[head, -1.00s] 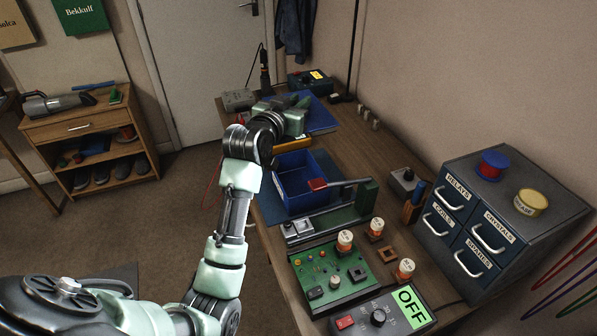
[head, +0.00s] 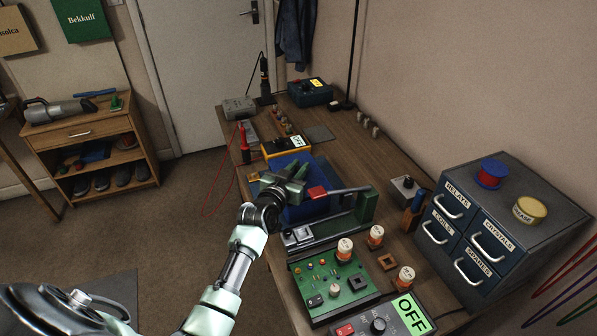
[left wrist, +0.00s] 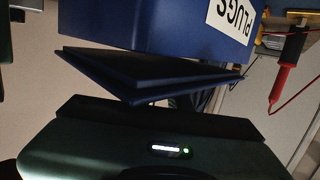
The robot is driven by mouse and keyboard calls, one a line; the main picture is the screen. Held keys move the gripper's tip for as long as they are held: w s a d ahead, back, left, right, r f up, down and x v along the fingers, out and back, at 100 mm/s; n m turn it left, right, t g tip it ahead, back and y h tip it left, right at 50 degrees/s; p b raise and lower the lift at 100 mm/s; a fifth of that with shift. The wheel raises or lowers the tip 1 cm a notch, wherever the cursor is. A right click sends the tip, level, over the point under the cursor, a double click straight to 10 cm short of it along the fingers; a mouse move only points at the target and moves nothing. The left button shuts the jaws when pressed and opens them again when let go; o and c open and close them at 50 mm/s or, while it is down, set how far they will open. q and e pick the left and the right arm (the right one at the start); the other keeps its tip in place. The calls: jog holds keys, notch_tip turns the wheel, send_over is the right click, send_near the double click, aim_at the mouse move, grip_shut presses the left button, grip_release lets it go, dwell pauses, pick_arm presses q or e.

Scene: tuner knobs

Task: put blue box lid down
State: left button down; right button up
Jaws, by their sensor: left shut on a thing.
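My left gripper (head: 287,183) is shut on the blue lid (left wrist: 145,76), a thin flat panel between its dark fingers in the left wrist view. The blue box (left wrist: 150,24), with a white PLUGS label, is close behind the lid there. In the head view, the gripper is over the blue box (head: 306,211) on the bench. Lid and box are the same blue and overlap there, partly hidden by the gripper, so I cannot tell whether they touch. My right gripper is not in view.
A green-ended lever device (head: 365,205) with a red paddle (head: 317,192) stands right beside the box. A yellow meter (head: 285,146) and red probe (head: 244,145) are behind it. A green circuit board (head: 335,285) lies in front.

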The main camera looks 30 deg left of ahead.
pick_arm(q)
jog(key=shift+a+f, duration=0.1)
jog(key=shift+f, duration=0.55)
jog(key=shift+f, duration=0.2)
jog(key=c, duration=1.3)
grip_release()
